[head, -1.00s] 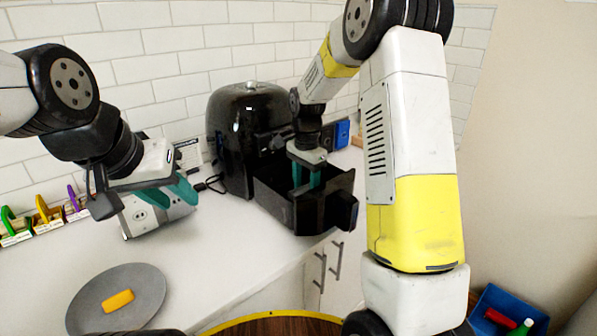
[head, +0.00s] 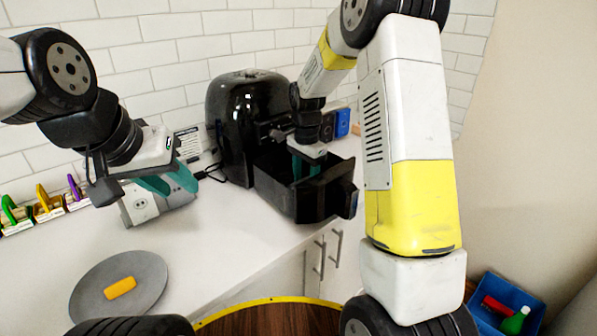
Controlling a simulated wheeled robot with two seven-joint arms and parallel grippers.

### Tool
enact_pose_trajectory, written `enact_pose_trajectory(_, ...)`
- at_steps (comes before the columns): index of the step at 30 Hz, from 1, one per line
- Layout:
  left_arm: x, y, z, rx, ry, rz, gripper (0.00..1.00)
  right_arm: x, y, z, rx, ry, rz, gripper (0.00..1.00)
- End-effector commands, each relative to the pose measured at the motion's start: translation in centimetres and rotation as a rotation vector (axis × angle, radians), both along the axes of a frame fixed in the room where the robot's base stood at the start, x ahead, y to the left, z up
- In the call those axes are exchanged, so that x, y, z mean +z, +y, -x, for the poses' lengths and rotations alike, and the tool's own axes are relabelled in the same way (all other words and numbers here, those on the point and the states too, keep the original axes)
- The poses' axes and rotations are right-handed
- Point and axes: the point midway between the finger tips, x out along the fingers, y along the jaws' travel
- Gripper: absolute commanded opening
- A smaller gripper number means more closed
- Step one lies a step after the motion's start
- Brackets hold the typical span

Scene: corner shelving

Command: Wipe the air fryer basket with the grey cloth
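The black air fryer (head: 236,125) stands on the counter against the tiled wall. Its black basket (head: 290,200) is pulled out toward the front right, with its handle (head: 350,200) facing right. My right gripper (head: 305,170) points down inside the basket. Its teal fingertips are hidden by the basket wall, so I cannot tell whether it holds anything. The grey cloth is not visible.
A round grey plate (head: 148,268) with a yellow block (head: 121,288) lies at the counter's front left. Small holders with coloured handles (head: 45,202) stand along the wall at left. A blue bin (head: 492,325) is on the floor at right. The middle counter is clear.

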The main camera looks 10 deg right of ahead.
Motion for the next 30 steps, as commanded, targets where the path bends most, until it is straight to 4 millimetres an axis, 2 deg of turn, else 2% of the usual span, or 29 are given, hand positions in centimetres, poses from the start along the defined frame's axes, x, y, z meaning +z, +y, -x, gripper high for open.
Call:
enact_pose_trajectory(17, 0.0, 0.0, 0.0, 0.000, 0.000, 0.000, 0.36, -0.8, -0.2, -0.1, -0.001, 0.000, 0.000, 0.19)
enact_pose_trajectory(30, 0.0, 0.0, 0.0, 0.000, 0.000, 0.000, 0.36, -0.6, -2.6, -1.8, -0.001, 0.000, 0.000, 0.19)
